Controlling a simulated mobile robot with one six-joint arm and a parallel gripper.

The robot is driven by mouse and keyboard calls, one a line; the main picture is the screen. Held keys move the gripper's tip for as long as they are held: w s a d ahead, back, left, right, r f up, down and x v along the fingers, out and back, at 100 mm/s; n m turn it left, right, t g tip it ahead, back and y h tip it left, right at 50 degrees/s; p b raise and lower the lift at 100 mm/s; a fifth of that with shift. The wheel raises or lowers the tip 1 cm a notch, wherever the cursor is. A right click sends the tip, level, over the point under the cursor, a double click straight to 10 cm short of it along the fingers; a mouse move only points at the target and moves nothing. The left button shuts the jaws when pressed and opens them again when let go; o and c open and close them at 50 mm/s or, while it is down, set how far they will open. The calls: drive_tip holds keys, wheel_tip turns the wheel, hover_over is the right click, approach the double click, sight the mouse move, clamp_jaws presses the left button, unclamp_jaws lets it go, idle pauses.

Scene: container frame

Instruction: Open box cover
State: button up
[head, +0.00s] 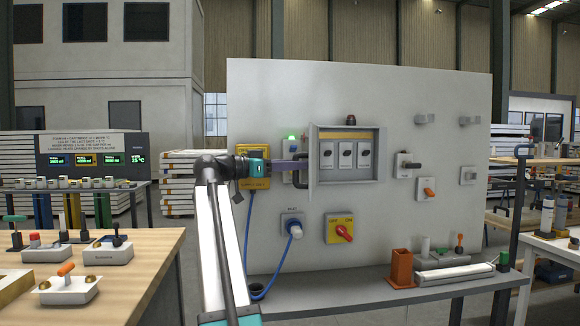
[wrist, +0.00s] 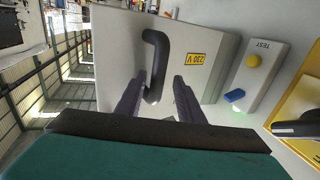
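The grey box (head: 349,176) on the upright panel is open at the front and shows several white breaker switches inside. Its cover (head: 313,160) stands swung out at the box's left side, seen nearly edge-on. In the wrist view the cover (wrist: 118,50) shows its outer face with a black handle (wrist: 158,60) and a yellow 230 V label. My gripper (head: 298,169) is left of the cover, at the handle. In the wrist view my gripper's fingers (wrist: 160,77) are apart, with the handle's lower end between them, closer to the left finger.
A yellow box (head: 252,152), a blue-plugged socket (head: 292,226) and a red-knobbed yellow switch (head: 340,229) surround the box. A blue cable hangs beside my arm. A shelf (head: 380,292) with an orange holder (head: 400,269) is below. A wooden table (head: 150,250) is at left.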

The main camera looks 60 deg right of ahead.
drive_tip(key=shift+a, duration=0.1)
drive_tip(key=v, duration=1.3)
drive_tip(key=shift+w+a+p, duration=0.2)
drive_tip(key=shift+w+p, duration=0.05)
drive_tip(key=shift+p, duration=0.2)
idle(0.3)
